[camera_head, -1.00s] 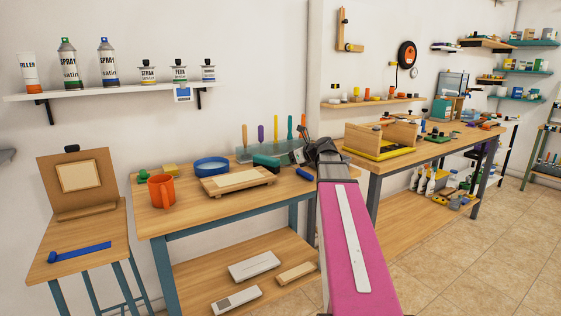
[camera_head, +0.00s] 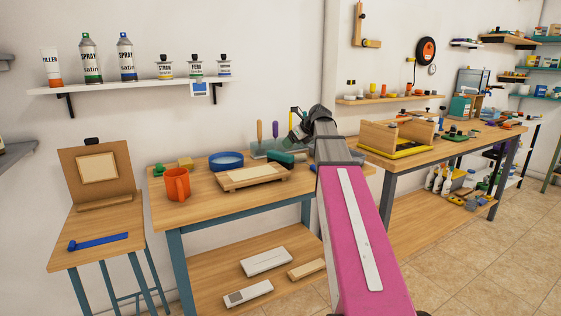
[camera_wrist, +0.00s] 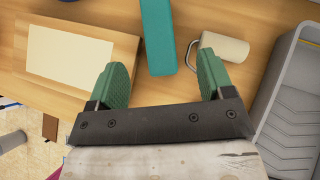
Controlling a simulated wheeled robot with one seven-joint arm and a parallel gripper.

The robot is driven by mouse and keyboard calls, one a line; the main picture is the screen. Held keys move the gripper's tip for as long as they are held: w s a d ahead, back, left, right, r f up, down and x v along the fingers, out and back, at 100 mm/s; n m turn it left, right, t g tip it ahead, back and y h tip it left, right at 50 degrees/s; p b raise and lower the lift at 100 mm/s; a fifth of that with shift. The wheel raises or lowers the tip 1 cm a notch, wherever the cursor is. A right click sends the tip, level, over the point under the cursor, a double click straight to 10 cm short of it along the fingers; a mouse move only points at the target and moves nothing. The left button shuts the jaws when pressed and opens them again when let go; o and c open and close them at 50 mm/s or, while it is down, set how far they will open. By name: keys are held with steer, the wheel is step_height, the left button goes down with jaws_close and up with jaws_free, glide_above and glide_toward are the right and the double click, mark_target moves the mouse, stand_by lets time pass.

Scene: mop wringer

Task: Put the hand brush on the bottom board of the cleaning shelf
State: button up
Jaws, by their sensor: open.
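I cannot clearly identify the hand brush. In the wrist view, a long teal block (camera_wrist: 157,35) lies on the wooden workbench top, its near end between my finger lines. A teal piece (camera_head: 285,158) also shows beside the wooden board in the head view. My gripper (camera_wrist: 161,78) is open and empty, its two green pads apart above the bench. In the head view my gripper (camera_head: 297,128) is partly hidden by my own arm. The cleaning shelf is not certain; a low board (camera_head: 405,225) at right carries white spray bottles (camera_head: 440,182).
A wooden board with a cream sheet (camera_wrist: 70,55), a cream roller with wire handle (camera_wrist: 225,47) and a grey tray (camera_wrist: 295,110) surround the teal block. An orange mug (camera_head: 176,184) and blue ring (camera_head: 226,160) stand left. The tiled floor (camera_head: 470,265) at right is clear.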

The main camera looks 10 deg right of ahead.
mark_target(280, 153)
steer(key=x, duration=0.8)
steer(key=shift+a+f, duration=0.2)
steer(key=shift+a, duration=0.05)
steer(key=c, duration=1.1)
steer(key=shift+c, duration=0.2)
steer(key=shift+r, duration=0.1)
steer(key=shift+r, duration=0.4)
step_height(280, 153, up, 3)
steer(key=shift+r, duration=0.25)
steer(key=s+a+r, duration=0.5)
steer(key=a+r, duration=0.1)
steer(key=a, duration=0.3)
steer(key=s+d+f+m+t+h, duration=0.1)
steer(key=s+d+f+m, duration=0.1)
steer(key=s, duration=0.4)
steer(key=s+d+f+m+h, duration=0.2)
steer(key=s+d+f, duration=0.1)
steer(key=s, duration=0.4)
steer(key=shift+s+d+m+t, duration=0.3)
steer(key=shift+d+t, duration=0.1)
steer(key=shift+d, duration=0.4)
